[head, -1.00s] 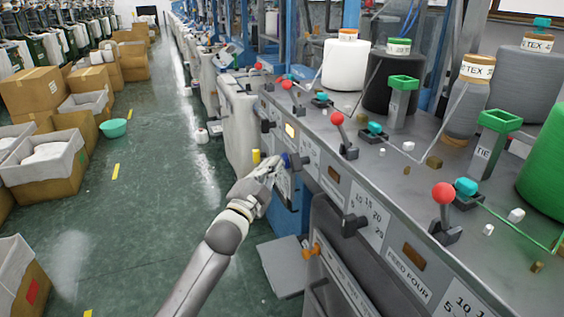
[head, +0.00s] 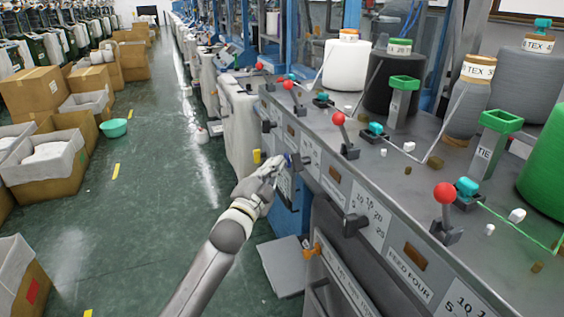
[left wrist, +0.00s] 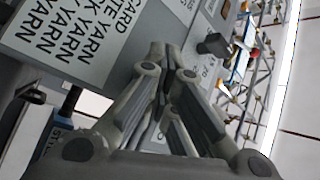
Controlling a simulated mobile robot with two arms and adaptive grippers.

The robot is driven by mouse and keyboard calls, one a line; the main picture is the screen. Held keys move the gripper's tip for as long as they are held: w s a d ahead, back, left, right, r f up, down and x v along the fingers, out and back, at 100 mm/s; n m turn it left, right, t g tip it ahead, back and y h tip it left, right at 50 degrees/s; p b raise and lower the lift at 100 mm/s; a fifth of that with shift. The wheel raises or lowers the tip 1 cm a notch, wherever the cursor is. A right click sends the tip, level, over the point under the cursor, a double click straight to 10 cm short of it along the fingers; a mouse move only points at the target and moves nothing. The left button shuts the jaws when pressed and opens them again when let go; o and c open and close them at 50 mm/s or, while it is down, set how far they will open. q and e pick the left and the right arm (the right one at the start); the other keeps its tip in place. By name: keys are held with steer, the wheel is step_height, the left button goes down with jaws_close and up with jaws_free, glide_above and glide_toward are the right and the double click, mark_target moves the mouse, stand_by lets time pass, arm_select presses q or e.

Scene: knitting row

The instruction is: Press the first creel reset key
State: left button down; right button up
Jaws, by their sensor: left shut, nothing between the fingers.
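My left gripper (head: 279,163) is shut and empty, close against the front panel of the grey machine (head: 375,190). A small lamp window (head: 290,131) on the panel above is dark. In the left wrist view the closed fingers (left wrist: 168,60) point at the panel, beside a white text card (left wrist: 75,38) and a black knob (left wrist: 215,45). No key is clearly identifiable there. My right gripper is not in view.
Red-knobbed levers (head: 338,118) line the machine top, with yarn cones (head: 345,65) behind. Black knobs (head: 354,224) and an orange-ended handle (head: 312,250) stick out from the front.

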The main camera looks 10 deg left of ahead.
arm_select(q)
steer(key=shift+d, duration=0.1)
steer(key=shift+s, duration=0.2)
steer(key=shift+a+p, duration=0.3)
steer(key=shift+p, duration=0.05)
steer(key=s+a+p, duration=0.1)
steer(key=a, duration=0.1)
steer(key=s+a+p, duration=0.1)
steer(key=s+a, duration=0.1)
steer(key=shift+s+a, duration=0.2)
steer(key=shift+a, duration=0.2)
stand_by(0.4)
